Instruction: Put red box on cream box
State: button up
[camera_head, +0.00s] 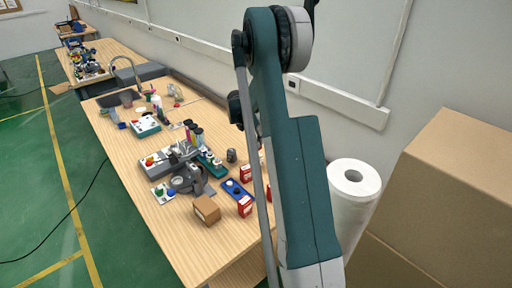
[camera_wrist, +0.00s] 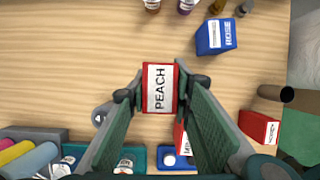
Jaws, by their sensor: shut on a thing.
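My gripper (camera_wrist: 161,85) is shut on a red box (camera_wrist: 159,89) with a white label reading PEACH, seen in the wrist view. The fingers hold it by its two sides, and wood table shows around it. A second red box (camera_wrist: 180,135) is partly hidden behind the right finger, and another red box (camera_wrist: 258,127) lies to the right. In the head view, two red boxes (camera_head: 245,173) (camera_head: 245,206) show left of my arm, which hides my gripper. I cannot make out a cream box for sure; a tan carton (camera_head: 206,209) stands near the front table edge.
A blue box (camera_wrist: 216,36) and small bottles stand beyond the held box. A blue tray (camera_head: 234,189), a grey device (camera_head: 186,179) and several bottles crowd the table. A paper roll (camera_head: 352,195) and big cartons (camera_head: 450,200) stand at right.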

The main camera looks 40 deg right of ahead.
jog(key=shift+f, duration=0.1)
jog(key=shift+f, duration=1.75)
jog(key=shift+f, duration=0.15)
jog(key=o, duration=0.9)
jog(key=v, duration=1.2)
jog(key=shift+a+r, duration=0.15)
jog(key=shift+r, duration=0.1)
